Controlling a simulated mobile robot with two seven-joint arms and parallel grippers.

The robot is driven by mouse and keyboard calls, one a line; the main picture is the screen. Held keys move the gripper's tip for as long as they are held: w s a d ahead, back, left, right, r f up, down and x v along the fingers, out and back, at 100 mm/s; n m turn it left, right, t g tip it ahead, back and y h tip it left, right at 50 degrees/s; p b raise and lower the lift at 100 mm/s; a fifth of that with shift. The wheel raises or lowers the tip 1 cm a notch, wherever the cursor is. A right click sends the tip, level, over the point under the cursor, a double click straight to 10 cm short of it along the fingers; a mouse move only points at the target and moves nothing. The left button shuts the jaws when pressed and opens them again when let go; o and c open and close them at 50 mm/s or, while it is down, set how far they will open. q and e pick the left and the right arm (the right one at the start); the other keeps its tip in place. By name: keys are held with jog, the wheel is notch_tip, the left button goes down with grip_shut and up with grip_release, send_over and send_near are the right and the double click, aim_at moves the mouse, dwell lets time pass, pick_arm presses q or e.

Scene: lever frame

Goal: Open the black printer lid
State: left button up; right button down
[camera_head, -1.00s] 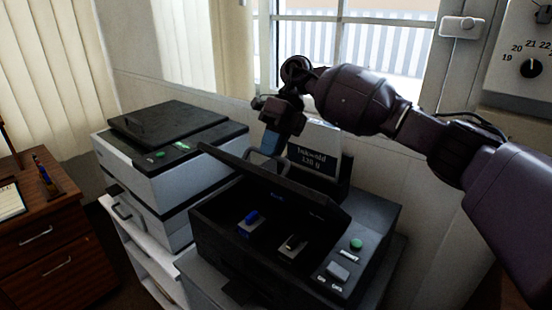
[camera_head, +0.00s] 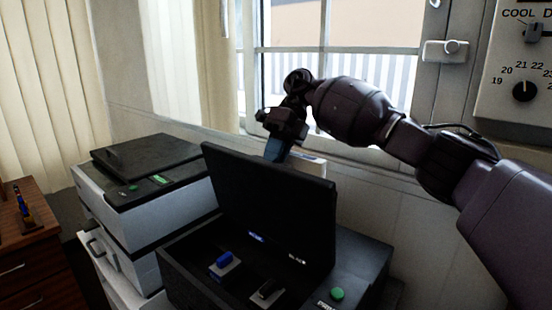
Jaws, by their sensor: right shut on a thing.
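The black printer (camera_head: 345,265) stands in the lower middle. Its black lid (camera_head: 268,205) is raised steeply, close to upright, with its inner face toward me. My right gripper (camera_head: 277,150) is behind the lid's top edge, shut on the lid's handle. The lid hides the handle and the contact. My left gripper is not in view.
A white and black printer (camera_head: 150,205) stands on the left, close beside the black one. A window (camera_head: 345,75) and wall are behind. A wall control panel (camera_head: 515,75) is at the upper right. A wooden cabinet (camera_head: 25,250) is at the far left.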

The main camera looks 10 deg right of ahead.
jog(key=shift+d+f, duration=0.15)
jog(key=shift+f, duration=0.7)
jog(key=c, duration=1.2)
grip_release()
jog(key=shift+w+d, duration=0.1)
jog(key=shift+w, duration=0.1)
jog(key=shift+o, duration=0.2)
jog(key=b+v, duration=0.1)
jog(key=v, duration=0.8)
jog(key=shift+w+r+b, duration=0.15)
jog(key=shift+b, duration=0.15)
jog(key=shift+v, duration=0.9)
jog(key=shift+r, duration=0.15)
